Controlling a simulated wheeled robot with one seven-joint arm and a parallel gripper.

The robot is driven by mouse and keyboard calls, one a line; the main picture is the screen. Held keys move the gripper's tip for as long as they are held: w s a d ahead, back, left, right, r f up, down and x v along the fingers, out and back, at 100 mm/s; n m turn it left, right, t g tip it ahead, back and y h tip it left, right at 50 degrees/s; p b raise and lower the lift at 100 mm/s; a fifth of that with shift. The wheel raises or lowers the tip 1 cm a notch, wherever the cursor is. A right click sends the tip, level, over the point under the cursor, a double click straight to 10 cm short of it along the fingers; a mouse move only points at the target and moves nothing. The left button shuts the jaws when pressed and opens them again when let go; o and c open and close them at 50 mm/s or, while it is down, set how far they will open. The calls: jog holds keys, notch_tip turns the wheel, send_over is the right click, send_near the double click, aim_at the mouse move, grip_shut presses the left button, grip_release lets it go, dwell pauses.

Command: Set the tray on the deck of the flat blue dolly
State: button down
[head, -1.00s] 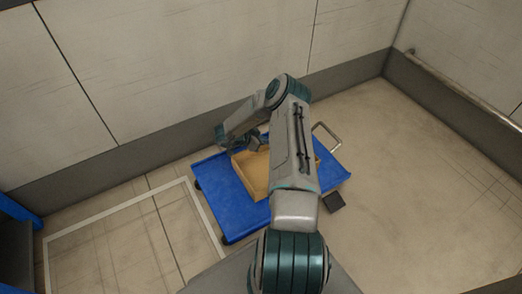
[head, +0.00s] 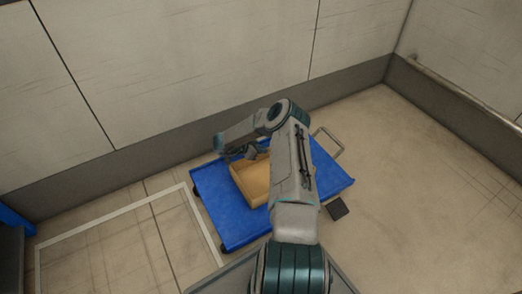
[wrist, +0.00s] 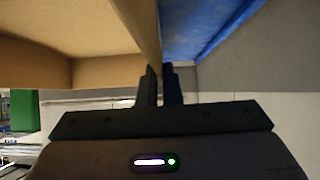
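The tray (head: 249,185) is a shallow tan box over the middle of the flat blue dolly (head: 235,222) in the head view. It looks level and sits at or very near the deck; I cannot tell whether its whole base touches. My gripper (head: 243,153) is at the tray's far-left side. In the wrist view, the fingers of my gripper (wrist: 160,85) straddle the tray's thin wall (wrist: 152,28) and look shut on it. The tray's inside (wrist: 75,28) is on the left there, and the blue deck (wrist: 200,25) is on the right.
The dolly has a grey push handle (head: 331,141) at its far right. A white outline (head: 112,223) marks the floor at left. A wall (head: 180,75) stands behind. Floor at right is clear.

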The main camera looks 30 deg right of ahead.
jog(key=c, duration=1.6)
grip_release()
jog(key=shift+f, duration=0.1)
